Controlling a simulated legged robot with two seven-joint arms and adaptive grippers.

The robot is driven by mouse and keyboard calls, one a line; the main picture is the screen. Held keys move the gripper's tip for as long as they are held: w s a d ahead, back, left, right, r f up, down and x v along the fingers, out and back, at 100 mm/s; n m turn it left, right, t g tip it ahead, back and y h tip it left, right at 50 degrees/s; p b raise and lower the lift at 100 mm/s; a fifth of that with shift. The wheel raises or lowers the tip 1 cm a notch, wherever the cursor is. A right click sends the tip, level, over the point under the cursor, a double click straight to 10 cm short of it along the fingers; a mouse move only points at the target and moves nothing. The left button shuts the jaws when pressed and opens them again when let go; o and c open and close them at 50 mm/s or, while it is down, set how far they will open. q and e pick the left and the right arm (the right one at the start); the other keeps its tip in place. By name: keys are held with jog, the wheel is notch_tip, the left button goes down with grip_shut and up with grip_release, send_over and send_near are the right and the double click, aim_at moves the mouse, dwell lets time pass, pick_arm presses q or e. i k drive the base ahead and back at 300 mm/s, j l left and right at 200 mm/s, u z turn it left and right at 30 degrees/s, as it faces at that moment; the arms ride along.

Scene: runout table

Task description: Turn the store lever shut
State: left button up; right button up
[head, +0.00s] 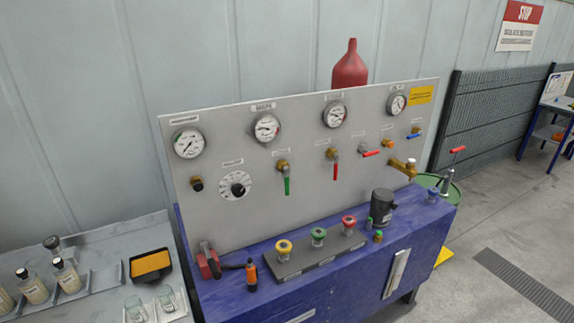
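A grey upright panel (225,215) carries the valves, with labels too small to read, so I cannot tell which lever is the store lever. A green lever (287,186) and a red lever (335,171) hang straight down from brass valves. Another red lever (371,153) lies about level, to the right of them. A small orange handle (387,142) and a blue handle (413,135) sit farther right. Neither of my grippers is in view.
Several gauges line the panel's top. On the blue bench (340,273) stand a red vise (208,262), an orange-handled tool (251,274), a grey block (310,256) with coloured knobs, and a dark can (381,205). Bottles (67,276) stand left; a green drum (437,184) right.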

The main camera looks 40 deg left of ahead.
aim_at(335, 155)
jog(key=u, duration=1.15)
